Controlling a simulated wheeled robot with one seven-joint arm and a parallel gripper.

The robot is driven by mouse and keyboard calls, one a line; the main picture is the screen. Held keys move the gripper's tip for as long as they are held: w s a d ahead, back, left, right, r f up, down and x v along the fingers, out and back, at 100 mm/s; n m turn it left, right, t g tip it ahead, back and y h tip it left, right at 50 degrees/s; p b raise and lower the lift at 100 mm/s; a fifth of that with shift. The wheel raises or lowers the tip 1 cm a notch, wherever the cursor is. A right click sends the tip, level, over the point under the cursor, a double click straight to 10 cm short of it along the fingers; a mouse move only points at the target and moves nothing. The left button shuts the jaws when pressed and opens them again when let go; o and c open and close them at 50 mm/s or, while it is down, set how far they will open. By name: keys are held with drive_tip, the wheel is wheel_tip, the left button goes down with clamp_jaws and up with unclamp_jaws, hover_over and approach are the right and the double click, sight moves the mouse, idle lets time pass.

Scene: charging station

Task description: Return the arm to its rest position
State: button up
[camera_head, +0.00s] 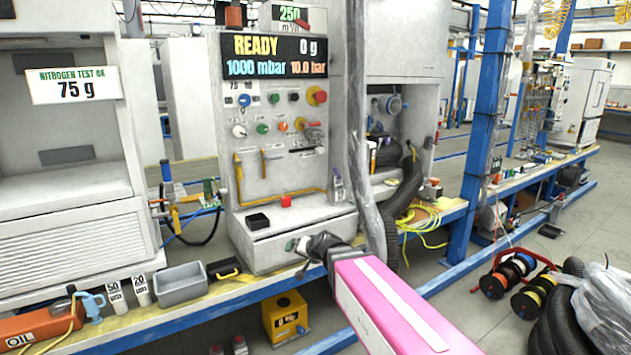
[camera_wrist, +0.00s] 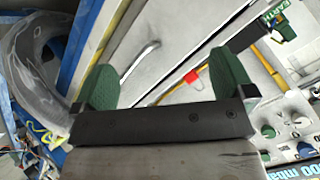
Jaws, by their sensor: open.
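My arm (camera_head: 395,315), a pink link with a white stripe, reaches in from the lower right of the head view. It ends in my dark gripper (camera_head: 298,246), low in front of the white charging station (camera_head: 240,215). In the wrist view my gripper (camera_wrist: 166,78) shows two green fingers spread wide apart, with nothing held between them. The station's panel lies beyond them, with a red block (camera_wrist: 192,75) seen between the fingers. Whether the fingertips touch the station is unclear.
The bench holds a grey bin (camera_head: 181,284), two small labelled bottles (camera_head: 115,297) and an orange OIL box (camera_head: 38,326). Cable reels (camera_head: 518,283) stand on the floor at right. Open floor lies between bench and reels.

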drive_tip(key=s+d+f+g+h, duration=0.2)
drive_tip(key=s+d+f, duration=0.2)
drive_tip(key=d, duration=0.4)
drive_tip(key=s+d+f+g+h, duration=0.2)
drive_tip(key=s+d+f+g, duration=0.1)
drive_tip(key=d, duration=0.4)
drive_tip(key=s+d+f+n+g+h, duration=0.1)
drive_tip(key=s+d+f+g+h, duration=0.1)
drive_tip(key=s+d+f, duration=0.3)
drive_tip(key=s+d+g, duration=0.1)
drive_tip(key=s+d, duration=0.1)
drive_tip(key=d, duration=0.1)
drive_tip(key=shift+d+f+h, duration=0.3)
drive_tip(key=shift+d+f, duration=0.05)
drive_tip(key=shift+f, duration=0.05)
drive_tip(key=shift+s, duration=0.1)
idle(1.0)
